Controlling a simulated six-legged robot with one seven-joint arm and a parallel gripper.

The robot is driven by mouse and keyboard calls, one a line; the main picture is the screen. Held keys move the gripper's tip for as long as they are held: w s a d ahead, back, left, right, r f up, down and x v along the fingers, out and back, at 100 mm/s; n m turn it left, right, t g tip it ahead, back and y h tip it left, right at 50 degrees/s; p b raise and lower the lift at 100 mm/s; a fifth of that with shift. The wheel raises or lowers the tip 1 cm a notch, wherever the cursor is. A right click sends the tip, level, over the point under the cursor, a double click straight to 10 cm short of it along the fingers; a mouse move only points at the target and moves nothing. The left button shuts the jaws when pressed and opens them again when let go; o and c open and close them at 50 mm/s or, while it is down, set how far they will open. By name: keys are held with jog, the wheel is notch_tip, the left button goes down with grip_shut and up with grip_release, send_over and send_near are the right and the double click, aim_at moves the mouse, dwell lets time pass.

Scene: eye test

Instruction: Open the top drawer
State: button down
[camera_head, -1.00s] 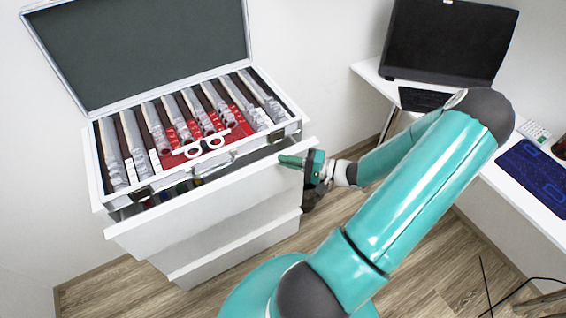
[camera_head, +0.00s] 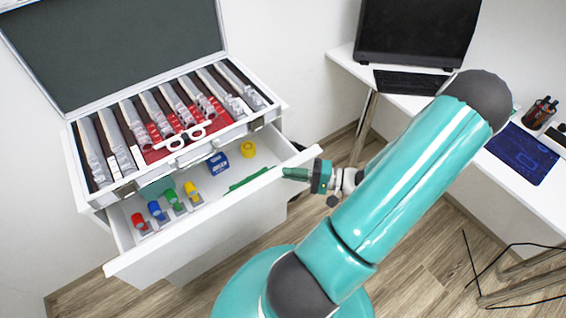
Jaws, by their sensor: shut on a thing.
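The white top drawer (camera_head: 222,228) is pulled well out of the cabinet (camera_head: 85,182), and its inside shows. In it lie several small coloured items, a blue box (camera_head: 217,163), a yellow ring-shaped thing (camera_head: 248,149) and a flat green thing. My gripper (camera_head: 298,173) is at the right end of the drawer's front, shut on its upper edge. The exact grip of the fingers is too small to see well.
An open lens case (camera_head: 100,182) with white trial frames (camera_head: 187,138) stands on the cabinet. At right is a white desk (camera_head: 515,178) with a monitor (camera_head: 417,32) and a keyboard (camera_head: 411,82). Black cables (camera_head: 480,272) lie on the wooden floor at lower right.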

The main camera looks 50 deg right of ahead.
jog(key=shift+s+a, duration=0.3)
jog(key=shift+s, duration=0.75)
jog(key=shift+s+a, duration=0.25)
jog(key=shift+s, duration=0.8)
jog(key=c, duration=1.5)
grip_release()
jog(key=shift+c, duration=0.2)
jog(key=v, duration=1.3)
jog(key=shift+s, duration=0.35)
jog(key=shift+w+d+r, duration=0.1)
